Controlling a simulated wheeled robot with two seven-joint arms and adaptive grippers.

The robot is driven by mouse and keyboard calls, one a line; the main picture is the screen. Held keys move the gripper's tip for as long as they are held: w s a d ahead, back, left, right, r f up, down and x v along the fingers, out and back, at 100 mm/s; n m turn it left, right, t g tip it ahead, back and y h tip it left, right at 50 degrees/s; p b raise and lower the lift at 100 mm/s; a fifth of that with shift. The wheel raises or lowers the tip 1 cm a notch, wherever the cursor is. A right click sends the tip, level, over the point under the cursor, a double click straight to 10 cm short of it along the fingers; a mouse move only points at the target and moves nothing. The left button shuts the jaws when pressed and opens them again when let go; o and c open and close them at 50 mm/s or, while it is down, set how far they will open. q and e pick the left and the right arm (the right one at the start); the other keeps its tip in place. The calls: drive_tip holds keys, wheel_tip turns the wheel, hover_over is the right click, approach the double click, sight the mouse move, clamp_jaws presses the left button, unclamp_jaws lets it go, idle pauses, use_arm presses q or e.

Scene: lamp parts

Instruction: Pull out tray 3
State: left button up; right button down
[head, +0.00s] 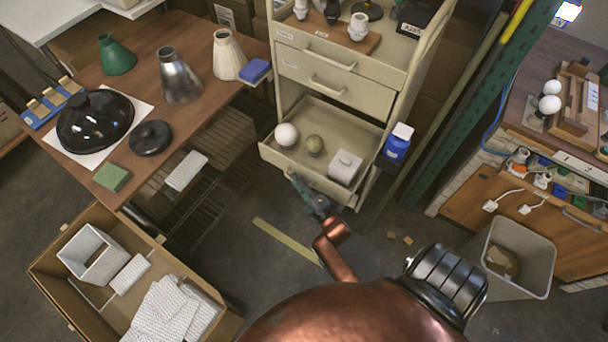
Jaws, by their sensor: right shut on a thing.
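The beige drawer cabinet (289,92) stands at the top middle. Its top two drawers are closed, each with a bar handle. The third tray down, tray 3 (345,120), stands out from the cabinet and its inside shows. My left gripper is not in view.
A wooden table (200,110) with lamp shades stands left, and an open cardboard box (50,262) lower left. A grey bin (535,245) stands right. Floor before the tray is mostly clear.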

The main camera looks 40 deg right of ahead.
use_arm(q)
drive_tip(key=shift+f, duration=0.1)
use_arm(e)
drive_tip(key=shift+s+a+f, duration=0.1)
drive_tip(key=shift+a, duration=0.1)
drive_tip(key=c, duration=2)
unclamp_jaws()
drive_tip(key=shift+c, duration=0.2)
